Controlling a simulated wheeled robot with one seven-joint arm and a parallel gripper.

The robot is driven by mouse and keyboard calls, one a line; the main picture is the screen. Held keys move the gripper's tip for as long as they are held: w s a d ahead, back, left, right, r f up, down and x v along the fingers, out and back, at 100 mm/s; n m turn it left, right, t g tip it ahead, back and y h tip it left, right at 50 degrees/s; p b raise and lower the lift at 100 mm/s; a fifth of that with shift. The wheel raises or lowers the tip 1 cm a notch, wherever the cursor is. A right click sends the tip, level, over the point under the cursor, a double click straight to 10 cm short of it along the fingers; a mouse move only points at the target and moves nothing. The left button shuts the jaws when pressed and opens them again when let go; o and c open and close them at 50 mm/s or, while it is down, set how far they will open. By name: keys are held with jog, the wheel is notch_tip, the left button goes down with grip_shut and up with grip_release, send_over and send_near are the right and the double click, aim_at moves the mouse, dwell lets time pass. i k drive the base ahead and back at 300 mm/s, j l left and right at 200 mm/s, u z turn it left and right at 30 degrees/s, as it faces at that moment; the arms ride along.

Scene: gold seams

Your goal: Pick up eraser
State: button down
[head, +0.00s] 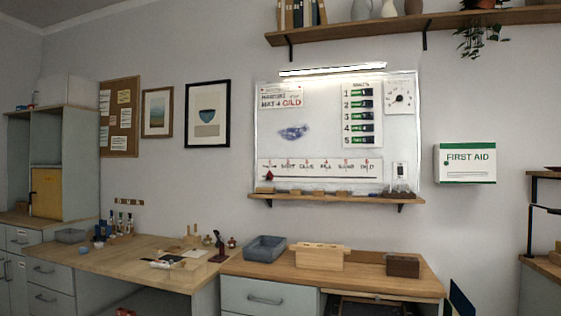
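A whiteboard (325,135) hangs on the back wall, with a blue smudge (294,132) on its surface. A narrow wooden ledge (335,199) runs under it and carries several small items. One is a small tan and dark block (265,190) at the ledge's left end, and more small dark blocks lie to its right. They are too small here to tell which one is the eraser. My gripper is not in view.
Below the ledge stands a wooden desk (300,279) with a grey bin (265,249), a pale wooden block (318,256) and a dark brown box (403,265). A cluttered workbench (110,262) is at left. A shelf (450,20) hangs above.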

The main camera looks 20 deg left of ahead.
aim_at(258, 191)
jog(key=j, duration=0.6)
jog(key=j+u, duration=0.1)
jog(key=j, duration=0.5)
jog(key=i+j, duration=0.15)
jog(key=j, duration=0.45)
jog(key=j+u, duration=0.1)
jog(key=j, duration=0.5)
jog(key=i+j, duration=0.1)
jog(key=j, duration=0.5)
jog(key=i+j+u, duration=0.1)
jog(key=j, duration=0.5)
jog(key=i+j, duration=0.1)
jog(key=j, duration=0.5)
